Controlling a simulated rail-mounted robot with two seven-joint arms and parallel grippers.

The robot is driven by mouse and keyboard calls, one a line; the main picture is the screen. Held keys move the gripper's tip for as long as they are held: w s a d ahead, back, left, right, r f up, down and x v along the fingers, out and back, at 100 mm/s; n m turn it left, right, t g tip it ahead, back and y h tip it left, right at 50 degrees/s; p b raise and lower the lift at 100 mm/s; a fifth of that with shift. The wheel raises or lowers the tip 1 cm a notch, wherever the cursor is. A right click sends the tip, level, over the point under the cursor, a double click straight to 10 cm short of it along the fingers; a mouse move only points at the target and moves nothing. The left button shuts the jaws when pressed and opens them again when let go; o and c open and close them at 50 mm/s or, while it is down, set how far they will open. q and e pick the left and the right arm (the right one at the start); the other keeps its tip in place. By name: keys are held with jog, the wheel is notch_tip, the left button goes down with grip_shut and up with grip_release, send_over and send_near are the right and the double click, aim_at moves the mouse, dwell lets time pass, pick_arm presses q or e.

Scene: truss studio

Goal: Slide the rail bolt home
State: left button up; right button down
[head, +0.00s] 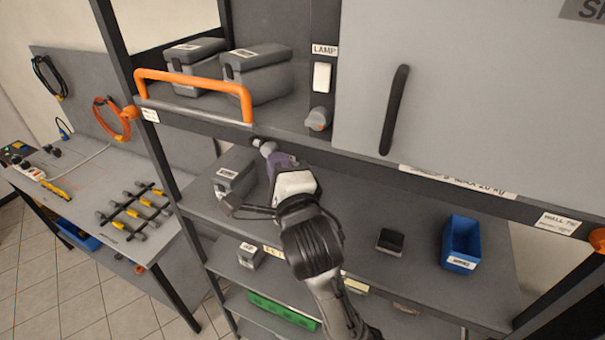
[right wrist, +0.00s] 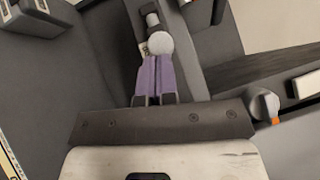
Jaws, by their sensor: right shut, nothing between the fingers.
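The rail bolt shows as a small pale round knob (head: 267,147) at the shelf's front edge, below the right end of the orange rail (head: 195,80). In the right wrist view the knob (right wrist: 160,46) sits just beyond my fingertips, with a dark grey bolt part (right wrist: 150,18) behind it. My right gripper (head: 272,155) has purple fingers that are shut and empty. Its tips (right wrist: 154,60) are at the knob and seem to touch it or nearly so. I cannot tell how far the bolt is in. My left gripper is not in view.
Two grey lidded boxes (head: 255,72) stand behind the rail. A lamp switch (head: 321,77) and a grey knob (head: 318,119) are to the right, beside a large panel with a dark handle (head: 394,110). The lower shelf holds a grey box (head: 235,172) and a blue bin (head: 461,243).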

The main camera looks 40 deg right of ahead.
dwell(0.4)
jog(key=b+v, duration=1.4)
jog(key=b, duration=0.6)
jog(key=shift+w+a, duration=0.1)
dwell(0.4)
